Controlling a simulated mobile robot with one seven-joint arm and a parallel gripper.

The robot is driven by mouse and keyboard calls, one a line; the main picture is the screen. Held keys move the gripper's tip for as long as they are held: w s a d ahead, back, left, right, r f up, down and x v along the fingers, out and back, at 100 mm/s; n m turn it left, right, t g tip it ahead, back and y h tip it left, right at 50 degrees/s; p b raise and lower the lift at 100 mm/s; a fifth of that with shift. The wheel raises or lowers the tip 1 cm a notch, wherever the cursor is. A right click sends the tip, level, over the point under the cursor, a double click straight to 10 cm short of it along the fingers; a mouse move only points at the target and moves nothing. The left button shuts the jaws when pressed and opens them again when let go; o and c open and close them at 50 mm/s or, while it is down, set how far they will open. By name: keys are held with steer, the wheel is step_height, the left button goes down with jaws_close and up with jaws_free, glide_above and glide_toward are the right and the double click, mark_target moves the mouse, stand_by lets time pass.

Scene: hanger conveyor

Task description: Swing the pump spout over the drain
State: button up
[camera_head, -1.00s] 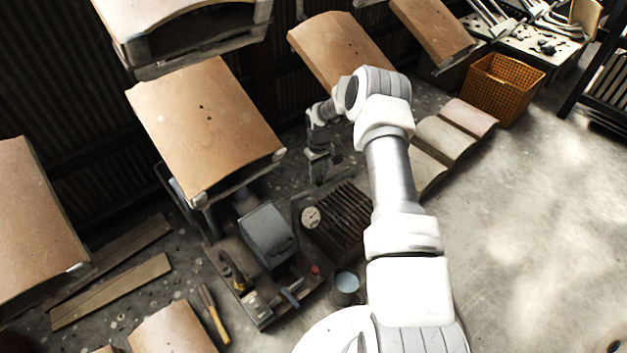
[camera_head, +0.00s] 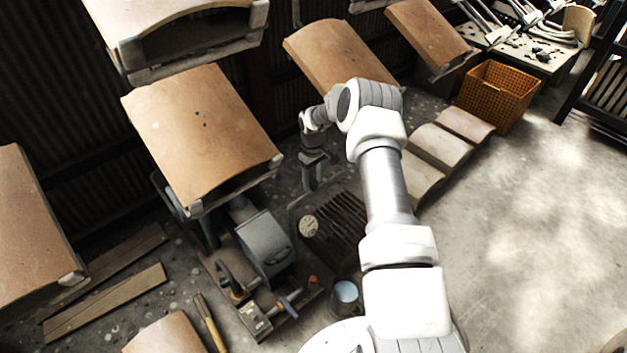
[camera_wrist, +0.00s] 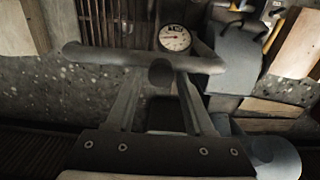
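The slatted drain grate (camera_head: 338,232) lies on the floor in front of the grey pump housing (camera_head: 266,243), with a round dial (camera_head: 308,226) at its corner. My gripper (camera_head: 314,184) is low, just behind the grate, fingers pointing down. In the wrist view, my two fingers (camera_wrist: 160,85) run up to a grey rounded bar (camera_wrist: 105,59) with a round stub, which crosses at the fingertips. It looks like a pipe, perhaps the spout; I cannot tell whether it is gripped. The dial (camera_wrist: 174,38) and grate (camera_wrist: 112,22) show beyond it.
A small bucket (camera_head: 346,293) stands right of the pump base. Curved tan panels (camera_head: 200,130) hang overhead at the left and back. Curved slabs (camera_head: 440,150) and an orange crate (camera_head: 497,95) stand behind at the right. The floor (camera_head: 520,240) at right is clear.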

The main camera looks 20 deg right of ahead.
steer(key=shift+o, duration=0.8)
steer(key=shift+f, duration=0.1)
steer(key=shift+s, duration=0.1)
step_height(320, 180, up, 18)
steer(key=p, duration=0.5)
steer(key=shift+f+p, duration=0.25)
steer(key=shift+p, duration=0.1)
